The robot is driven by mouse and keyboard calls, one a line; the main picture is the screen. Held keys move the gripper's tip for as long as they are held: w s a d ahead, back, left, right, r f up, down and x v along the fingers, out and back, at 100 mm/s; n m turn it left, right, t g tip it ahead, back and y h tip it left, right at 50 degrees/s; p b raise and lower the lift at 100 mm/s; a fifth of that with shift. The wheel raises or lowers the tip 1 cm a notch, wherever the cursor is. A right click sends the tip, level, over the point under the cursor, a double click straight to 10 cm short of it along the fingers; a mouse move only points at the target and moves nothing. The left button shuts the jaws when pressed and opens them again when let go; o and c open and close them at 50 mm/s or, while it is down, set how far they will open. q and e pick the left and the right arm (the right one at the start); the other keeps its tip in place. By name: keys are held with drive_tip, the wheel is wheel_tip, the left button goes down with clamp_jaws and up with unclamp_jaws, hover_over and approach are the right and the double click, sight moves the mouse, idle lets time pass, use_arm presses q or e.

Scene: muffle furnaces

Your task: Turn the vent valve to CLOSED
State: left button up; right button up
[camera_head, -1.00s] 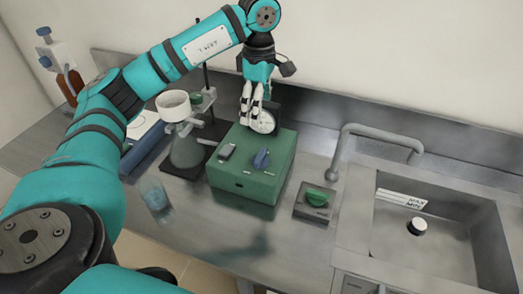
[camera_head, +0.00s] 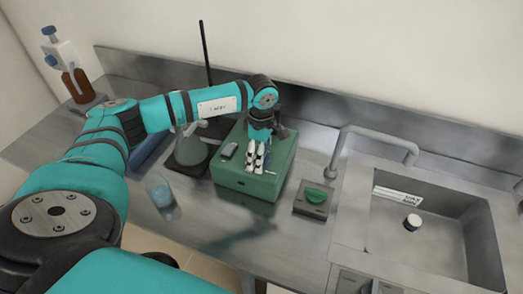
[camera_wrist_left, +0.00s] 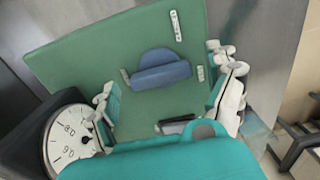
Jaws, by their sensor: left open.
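The vent valve appears to be the blue knob (camera_wrist_left: 160,71) on top of the green box (camera_head: 235,178). In the left wrist view its raised grip lies roughly crosswise, with small white labels around it too small to read. My left gripper (camera_head: 257,160) is open just over the box top. In the left wrist view its two white-tipped fingers (camera_wrist_left: 168,92) are spread wide, one toward each side of the knob, with no visible contact. In the head view the gripper largely hides the knob. My right gripper is not in view.
A round gauge (camera_wrist_left: 75,136) stands at the box's back. A grey switch (camera_head: 228,151) sits on the box's left side. A green knob on a grey base (camera_head: 314,197) and the sink (camera_head: 425,235) lie right. A glass beaker (camera_head: 160,194) stands front left.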

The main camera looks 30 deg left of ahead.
use_arm(q)
drive_tip(key=shift+c, duration=0.4)
drive_tip(key=c, duration=1.1)
